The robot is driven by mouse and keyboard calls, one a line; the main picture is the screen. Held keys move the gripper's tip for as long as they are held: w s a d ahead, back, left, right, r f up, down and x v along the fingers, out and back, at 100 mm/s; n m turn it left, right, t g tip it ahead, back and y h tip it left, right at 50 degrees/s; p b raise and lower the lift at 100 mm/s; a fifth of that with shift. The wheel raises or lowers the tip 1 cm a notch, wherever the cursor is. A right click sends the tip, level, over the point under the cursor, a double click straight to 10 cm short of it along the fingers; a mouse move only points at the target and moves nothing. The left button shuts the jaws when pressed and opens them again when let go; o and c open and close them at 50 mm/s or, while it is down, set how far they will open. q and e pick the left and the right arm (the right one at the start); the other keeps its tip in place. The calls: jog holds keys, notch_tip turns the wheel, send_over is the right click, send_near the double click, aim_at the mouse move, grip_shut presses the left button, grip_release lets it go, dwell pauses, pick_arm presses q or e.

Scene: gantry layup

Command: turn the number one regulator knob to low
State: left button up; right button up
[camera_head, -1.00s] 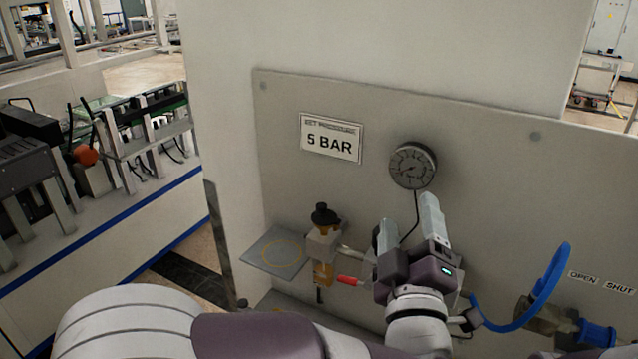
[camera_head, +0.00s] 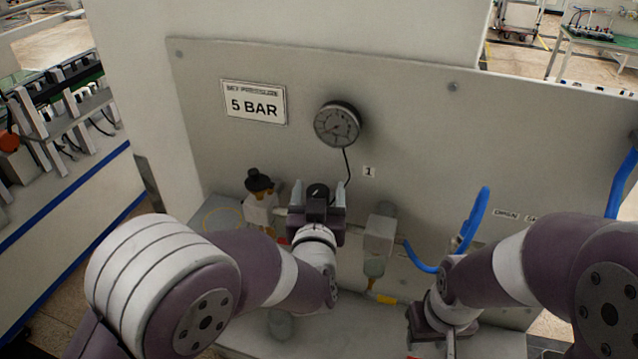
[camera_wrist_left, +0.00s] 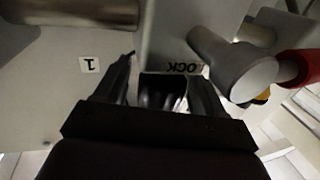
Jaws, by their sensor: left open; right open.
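A dark round knob (camera_head: 318,190) sits low on the grey panel, left of a small label "1" (camera_head: 369,171). My left gripper (camera_head: 318,197) is open, with one finger on each side of this knob. The left wrist view shows the dark knob (camera_wrist_left: 163,90) between the two fingers, with the label "1" (camera_wrist_left: 90,65) to the left and a partly hidden upside-down "LOCK" label (camera_wrist_left: 182,68) behind. Whether the fingers touch the knob, and where it points, I cannot tell. My right gripper (camera_head: 436,338) is open and low at the bottom edge, away from the knob.
A round pressure gauge (camera_head: 337,123) and a "5 BAR" sign (camera_head: 254,102) are above. A black-capped fitting (camera_head: 259,183) stands close left of my left gripper. A pale unit (camera_head: 380,233) and a blue hose (camera_head: 471,222) are to the right.

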pick_arm(q)
jog(key=shift+w, duration=0.5)
jog(key=c, duration=1)
jog(key=shift+n+y, duration=0.8)
jog(key=shift+y, duration=0.3)
jog(key=shift+a+n+y, duration=0.15)
jog(key=shift+n+y, duration=0.3)
jog(key=shift+y, duration=0.25)
jog(key=shift+a+n+y, duration=0.15)
jog(key=shift+n+y, duration=0.3)
jog(key=shift+y, duration=0.25)
jog(key=o, duration=1)
jog(key=shift+s, duration=0.1)
